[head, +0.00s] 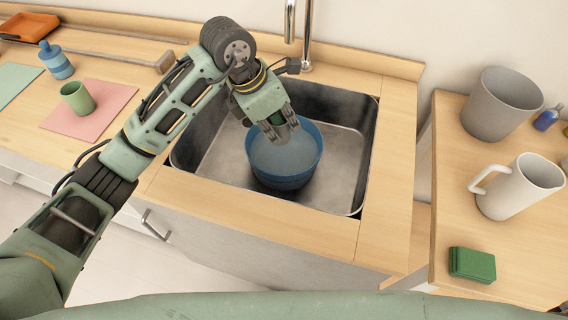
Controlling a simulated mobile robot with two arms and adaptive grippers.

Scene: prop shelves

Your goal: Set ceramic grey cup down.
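My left gripper (281,130) points down over the blue bowl (284,178), which stands in the metal sink. Its fingertips are at or just above the bowl's far rim. A small dark greenish patch shows between the fingers; I cannot tell whether it is a held thing or part of the gripper. I cannot make out a small grey cup. A large grey tapered container (503,103) stands on the right counter, far from the gripper. My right gripper is not in view.
The sink (340,180) has bare floor around the bowl, with a tap (308,35) behind. A green cup (77,98) stands on a pink mat (105,108) at left. A white pitcher (515,188) and green block (472,264) are at right.

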